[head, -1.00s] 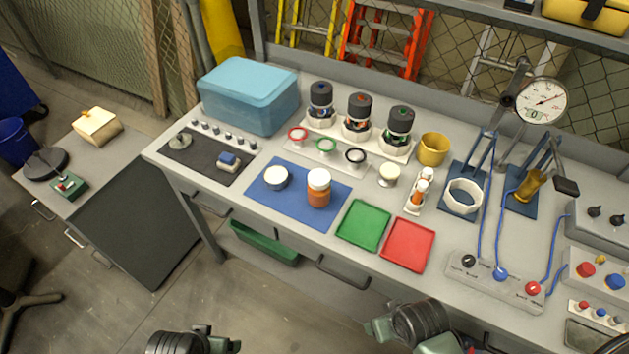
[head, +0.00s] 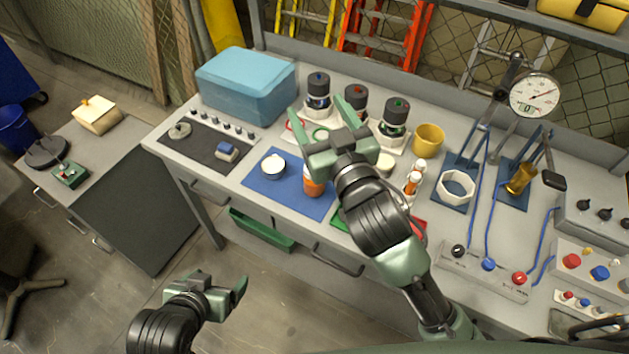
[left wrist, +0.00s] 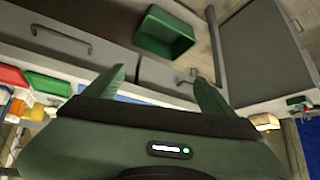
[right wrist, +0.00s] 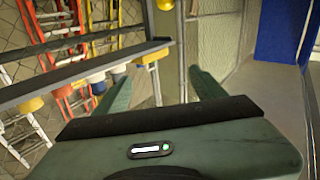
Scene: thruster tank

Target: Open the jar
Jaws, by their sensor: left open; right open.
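An orange jar (head: 313,186) stands upright on the blue mat (head: 292,204) on the workbench. Its white lid is mostly hidden behind my right gripper (head: 322,116). My left gripper (head: 220,285) is open and empty, low in front of the bench. The open fingers also show in the left wrist view (left wrist: 160,82) and the right wrist view (right wrist: 158,82).
Several dark-capped canisters (head: 394,117) stand on a rack behind the right gripper. A blue box (head: 247,84) is at the back left, a yellow cup (head: 429,139) to the right. Green and red trays are partly covered by my right arm. A green bin (head: 262,230) hangs below the bench.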

